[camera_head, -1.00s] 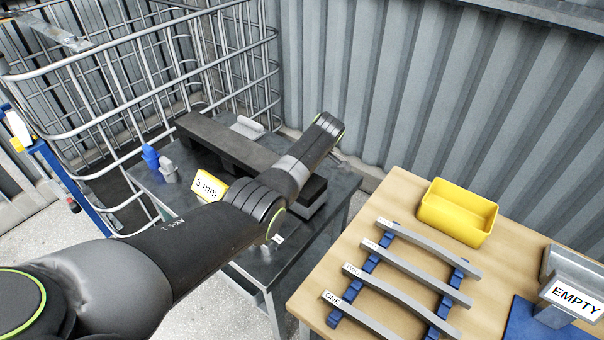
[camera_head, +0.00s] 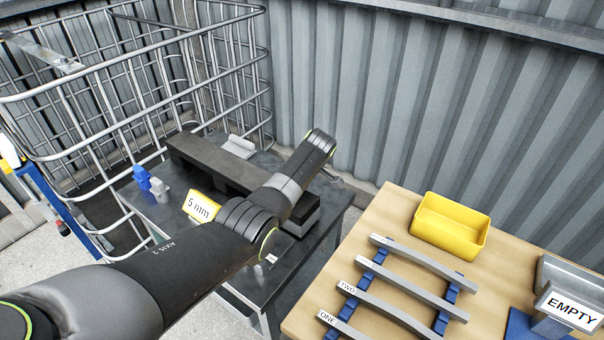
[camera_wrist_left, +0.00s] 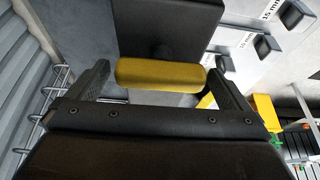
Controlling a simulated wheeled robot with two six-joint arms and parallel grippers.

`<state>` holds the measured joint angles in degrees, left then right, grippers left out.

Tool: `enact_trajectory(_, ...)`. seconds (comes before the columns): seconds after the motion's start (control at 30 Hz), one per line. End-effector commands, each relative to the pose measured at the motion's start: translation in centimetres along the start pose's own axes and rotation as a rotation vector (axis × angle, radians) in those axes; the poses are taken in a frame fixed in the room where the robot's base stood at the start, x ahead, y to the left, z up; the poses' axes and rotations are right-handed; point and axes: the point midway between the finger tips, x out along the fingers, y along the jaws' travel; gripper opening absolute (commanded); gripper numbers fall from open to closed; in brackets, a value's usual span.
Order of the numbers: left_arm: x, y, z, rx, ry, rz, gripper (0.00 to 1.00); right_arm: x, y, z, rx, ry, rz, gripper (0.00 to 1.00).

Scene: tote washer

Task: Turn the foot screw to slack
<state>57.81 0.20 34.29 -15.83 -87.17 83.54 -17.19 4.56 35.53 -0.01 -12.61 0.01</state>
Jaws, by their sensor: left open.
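In the left wrist view, a yellow rounded bar (camera_wrist_left: 160,73) lies crosswise between the fingers of my left gripper (camera_wrist_left: 160,85). The gripper is open, with a gap showing at the left end of the bar. The right end lies close to the other finger; I cannot tell whether they touch. I cannot tell for sure whether the bar is the foot screw's handle. In the head view my left arm crosses the dark metal table, and its gripper is hidden. My right gripper is not in view.
A long dark beam (camera_head: 215,160) lies on the dark metal table (camera_head: 250,275), near a yellow "5 mm" sign (camera_head: 201,206). A wire cage (camera_head: 130,80) stands behind left. The wooden table (camera_head: 390,205) holds labelled grey bars (camera_head: 420,258), a yellow bin (camera_head: 450,228) and an "EMPTY" sign (camera_head: 571,308).

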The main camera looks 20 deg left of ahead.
Motion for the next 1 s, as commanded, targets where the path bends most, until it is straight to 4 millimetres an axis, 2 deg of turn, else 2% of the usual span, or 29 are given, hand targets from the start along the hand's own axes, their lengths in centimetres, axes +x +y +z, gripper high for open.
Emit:
enact_trajectory(0.27, -4.2, 0.1, 0.1, 0.001, -0.001, 0.005, 1.0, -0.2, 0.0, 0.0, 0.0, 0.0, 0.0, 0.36)
enact_trajectory(0.7, -14.1, 0.1, 0.1, -0.001, 0.001, 0.004, 1.0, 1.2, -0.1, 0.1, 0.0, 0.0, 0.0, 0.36)
enact_trajectory(0.83, -15.9, 0.1, 0.0, -0.001, 0.0, 0.001, 1.0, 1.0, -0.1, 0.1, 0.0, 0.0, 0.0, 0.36)
enact_trajectory(1.0, -16.9, 0.0, 0.0, 0.0, 0.0, -0.001, 1.0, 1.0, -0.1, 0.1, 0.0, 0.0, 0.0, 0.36)
